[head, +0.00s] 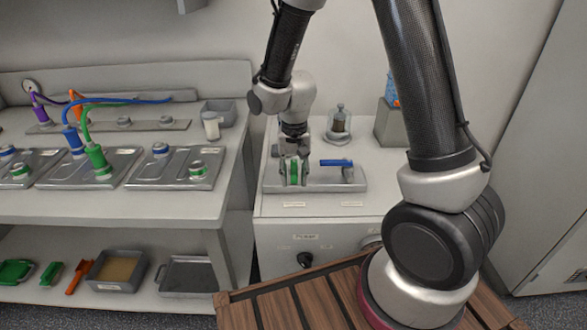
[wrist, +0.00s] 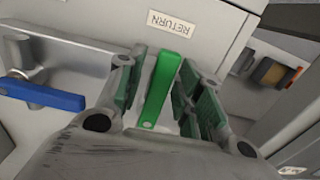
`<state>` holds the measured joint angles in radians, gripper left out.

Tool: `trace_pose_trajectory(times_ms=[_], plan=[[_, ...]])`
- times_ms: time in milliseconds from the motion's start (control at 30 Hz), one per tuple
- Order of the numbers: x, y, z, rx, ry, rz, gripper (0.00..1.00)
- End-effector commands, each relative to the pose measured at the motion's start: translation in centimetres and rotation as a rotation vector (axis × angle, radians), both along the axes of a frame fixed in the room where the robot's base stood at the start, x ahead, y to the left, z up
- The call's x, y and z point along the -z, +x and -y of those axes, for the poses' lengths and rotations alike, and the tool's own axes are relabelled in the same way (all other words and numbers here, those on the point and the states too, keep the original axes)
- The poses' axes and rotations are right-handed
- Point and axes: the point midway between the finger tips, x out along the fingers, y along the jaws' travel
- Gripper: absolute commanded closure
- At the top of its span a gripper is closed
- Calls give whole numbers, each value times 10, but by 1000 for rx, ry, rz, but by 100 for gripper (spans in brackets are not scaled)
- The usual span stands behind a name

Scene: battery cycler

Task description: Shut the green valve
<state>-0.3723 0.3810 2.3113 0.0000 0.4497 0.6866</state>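The green valve's lever handle (wrist: 162,88) lies between the fingers of my gripper (wrist: 165,95) in the wrist view. It points toward the RETURN label. A narrow gap shows on its left side; on its right it is close to the finger pads, and I cannot tell whether it touches. The fingers are apart, on either side of the handle. In the head view my gripper (head: 293,172) is down over the green valve (head: 294,175) at the left of a grey tray (head: 325,187). The valve's body is mostly hidden by my gripper.
A blue valve handle (head: 337,162) is close by on the right, turned crosswise; it also shows in the wrist view (wrist: 42,94). A glass-domed item (head: 339,124) stands behind the tray. A bench (head: 150,204) with battery plates and cables is at left.

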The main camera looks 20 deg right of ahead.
Motion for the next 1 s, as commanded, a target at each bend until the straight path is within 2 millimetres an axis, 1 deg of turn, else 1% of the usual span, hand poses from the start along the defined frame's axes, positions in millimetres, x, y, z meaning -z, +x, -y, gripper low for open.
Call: trace_pose_trajectory(times_ms=[67,100,167,200,367,467,567,600,700,800,900,1000], plan=[[0,0,0,0,0,0,64],[0,0,0,0,0,0,66],[0,0,0,0,0,0,77],[0,0,0,0,0,0,79],[0,0,0,3,0,0,79],[-1,3,-4,69,1,1,78],[-1,8,-12,225,2,3,70],[-1,10,-15,295,2,3,65],[-1,14,-22,444,3,2,53],[-1,17,-26,533,4,3,46],[-2,18,-27,561,5,5,42],[-2,19,-27,560,6,6,42]])
